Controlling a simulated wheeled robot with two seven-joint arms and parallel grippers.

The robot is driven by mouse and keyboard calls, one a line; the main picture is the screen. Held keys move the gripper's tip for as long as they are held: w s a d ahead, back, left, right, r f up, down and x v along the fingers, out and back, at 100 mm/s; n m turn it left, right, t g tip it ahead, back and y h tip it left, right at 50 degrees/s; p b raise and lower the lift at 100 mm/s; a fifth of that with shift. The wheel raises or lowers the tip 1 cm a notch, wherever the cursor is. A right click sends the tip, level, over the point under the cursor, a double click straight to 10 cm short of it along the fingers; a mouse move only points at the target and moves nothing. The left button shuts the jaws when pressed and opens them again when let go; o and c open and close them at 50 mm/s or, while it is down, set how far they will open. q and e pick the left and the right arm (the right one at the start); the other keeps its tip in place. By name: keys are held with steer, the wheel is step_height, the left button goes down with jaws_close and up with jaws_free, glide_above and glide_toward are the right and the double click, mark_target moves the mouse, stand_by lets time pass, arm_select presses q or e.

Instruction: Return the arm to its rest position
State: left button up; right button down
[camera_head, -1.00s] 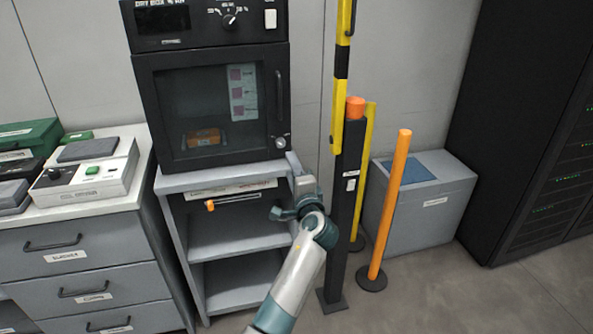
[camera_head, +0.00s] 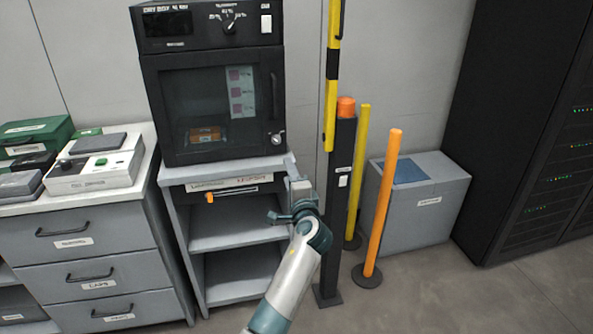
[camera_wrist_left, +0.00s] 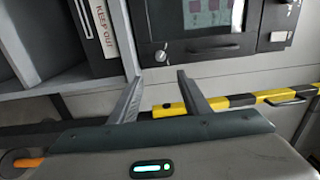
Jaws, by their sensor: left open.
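My left arm rises from the bottom middle of the head view. Its gripper (camera_head: 300,190) is in front of the right side of the grey shelf stand (camera_head: 237,205), just left of the dark barrier post (camera_head: 336,200). In the left wrist view my gripper (camera_wrist_left: 157,92) shows two separated fingers with nothing between them. Its fingertips point toward the stand and the dark dry box (camera_wrist_left: 225,40). Contact with the stand cannot be told from the head view. My right gripper is not in view.
The dry box (camera_head: 213,80) stands shut on the stand, with an orange item behind its window. The raised yellow barrier arm (camera_head: 332,95) and an orange pole (camera_head: 383,205) are to the right. A drawer cabinet (camera_head: 85,260) is left. Floor is open at lower right.

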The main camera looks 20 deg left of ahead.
arm_select(q)
steer(key=s+d+f+n+g+h, duration=0.15)
steer(key=s+f, duration=0.35)
steer(key=f, duration=0.7)
steer(key=s+d+f+g+h+p, duration=0.1)
steer(key=s+d+f+h, duration=0.3)
steer(key=f, duration=0.8)
steer(key=s+f+g+h, duration=0.2)
steer(key=s+f, duration=0.4)
steer(key=f, duration=0.6)
steer(key=s+d+f+n+g+h, duration=0.1)
steer(key=s+f+n, duration=0.1)
steer(key=s+f, duration=0.5)
steer(key=s+d+f+n+g+h, duration=0.1)
steer(key=s+f, duration=0.7)
steer(key=s, duration=0.9)
steer(key=s+d+f+n+g+h+p, duration=0.1)
steer(key=s+f+n+g, duration=0.2)
steer(key=s+f, duration=0.5)
steer(key=s+n, duration=0.1)
steer(key=s, duration=0.4)
steer(key=shift+d+f+h, duration=0.25)
steer(key=shift+d+h, duration=0.1)
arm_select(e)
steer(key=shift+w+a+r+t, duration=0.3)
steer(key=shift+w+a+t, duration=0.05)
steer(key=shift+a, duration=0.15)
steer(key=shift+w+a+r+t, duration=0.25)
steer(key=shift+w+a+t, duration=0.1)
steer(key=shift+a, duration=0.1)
